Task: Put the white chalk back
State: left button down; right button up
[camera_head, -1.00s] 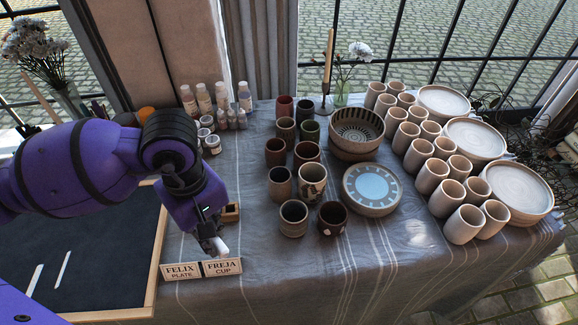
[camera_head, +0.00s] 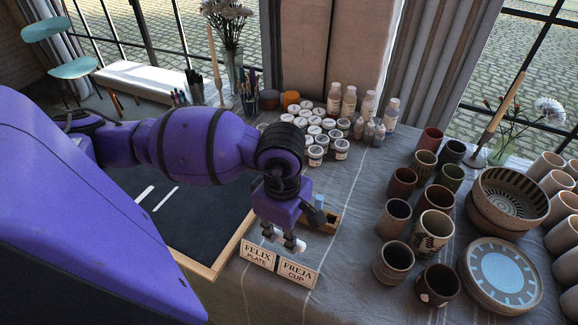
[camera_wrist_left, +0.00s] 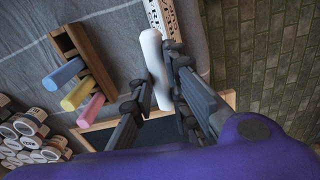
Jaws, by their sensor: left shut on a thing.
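My left gripper (camera_head: 283,240) points down just behind the name signs. In the left wrist view its fingers (camera_wrist_left: 155,110) are closed around a white chalk stick (camera_wrist_left: 153,60). The chalk's white end also shows at the fingertips in the head view (camera_head: 300,246). A small wooden chalk box (camera_head: 329,224) stands just right of the gripper. In the left wrist view the box (camera_wrist_left: 86,62) holds a blue chalk (camera_wrist_left: 63,73), a yellow chalk (camera_wrist_left: 79,92) and a pink chalk (camera_wrist_left: 91,109). The white chalk is apart from the box. My right gripper is not in view.
A dark framed board (camera_head: 200,222) with white strokes lies left of the gripper. Signs reading Felix plate (camera_head: 258,253) and Freja cup (camera_head: 298,273) stand in front. Paint jars (camera_head: 315,155) and bottles stand behind; cups (camera_head: 434,232) and plates (camera_head: 500,274) stand right.

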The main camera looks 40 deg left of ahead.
pick_arm(q)
jog(key=w+f, duration=0.1)
jog(key=w+a+f, duration=0.1)
jog(key=f, duration=0.1)
jog(key=w+f, duration=0.1)
jog(key=shift+w+a+f, duration=0.1)
jog(key=shift+a+f, duration=0.15)
jog(key=shift+a, duration=0.15)
jog(key=shift+w+a+f, duration=0.35)
jog(key=shift+w+f, duration=0.15)
jog(key=shift+f, duration=1.7)
jog(key=shift+f, duration=0.2)
jog(key=c, duration=1.7)
grip_release()
jog(key=shift+r, duration=0.1)
